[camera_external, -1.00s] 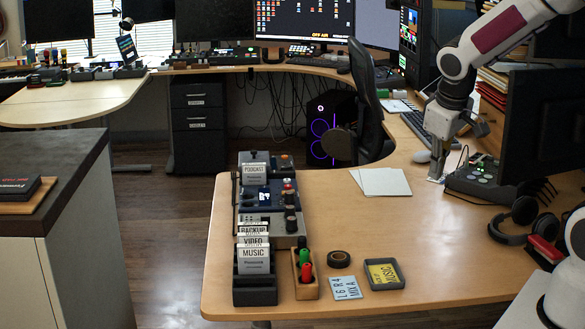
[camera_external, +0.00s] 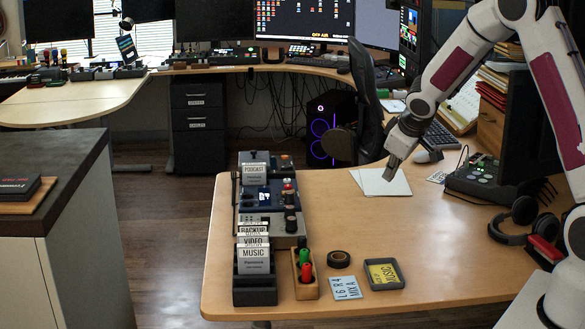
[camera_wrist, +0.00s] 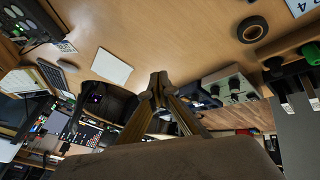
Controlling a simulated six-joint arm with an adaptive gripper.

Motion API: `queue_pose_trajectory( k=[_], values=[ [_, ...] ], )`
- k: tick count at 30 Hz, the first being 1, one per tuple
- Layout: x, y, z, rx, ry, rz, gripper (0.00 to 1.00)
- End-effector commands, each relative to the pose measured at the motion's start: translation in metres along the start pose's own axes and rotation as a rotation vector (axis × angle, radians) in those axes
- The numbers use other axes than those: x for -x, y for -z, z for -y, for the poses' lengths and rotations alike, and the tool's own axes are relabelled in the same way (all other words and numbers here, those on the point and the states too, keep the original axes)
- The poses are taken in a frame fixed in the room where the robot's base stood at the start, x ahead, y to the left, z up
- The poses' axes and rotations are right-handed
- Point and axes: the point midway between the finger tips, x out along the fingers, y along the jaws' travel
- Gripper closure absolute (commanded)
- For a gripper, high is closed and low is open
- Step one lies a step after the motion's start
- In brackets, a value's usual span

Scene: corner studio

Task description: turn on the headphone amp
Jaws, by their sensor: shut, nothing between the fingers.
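A dark box with green-lit controls on top (camera_external: 480,178), perhaps the headphone amp, stands at the right of the desk by the headphones (camera_external: 522,212). It also shows at the upper left of the wrist view (camera_wrist: 30,28). Another unit with dark knobs (camera_external: 262,222) sits at the desk's left edge, and shows right of the fingers in the wrist view (camera_wrist: 232,86). I cannot tell for sure which is the amp. My gripper (camera_external: 390,177) is shut and empty, above the white paper, left of the green-lit box and apart from everything.
White paper sheets (camera_external: 372,187) lie beneath my gripper. Card holders (camera_external: 254,268), a pen block (camera_external: 305,285), a tape roll (camera_external: 339,259) and a small tray (camera_external: 384,286) stand at the front left. A monitor (camera_external: 540,125) rises behind the green-lit box. The desk's middle is clear.

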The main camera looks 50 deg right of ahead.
Motion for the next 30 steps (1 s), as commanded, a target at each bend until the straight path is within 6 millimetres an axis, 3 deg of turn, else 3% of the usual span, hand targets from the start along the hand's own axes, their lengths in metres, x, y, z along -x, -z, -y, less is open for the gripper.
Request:
queue_pose_trajectory(
  k=[17, 30],
  values=[
    [-0.098, 0.054, 0.009, 0.096, 0.081, -0.223, 1.00],
    [-0.149, 0.092, 0.052, 0.182, 0.253, -0.448, 1.00]
  ],
)
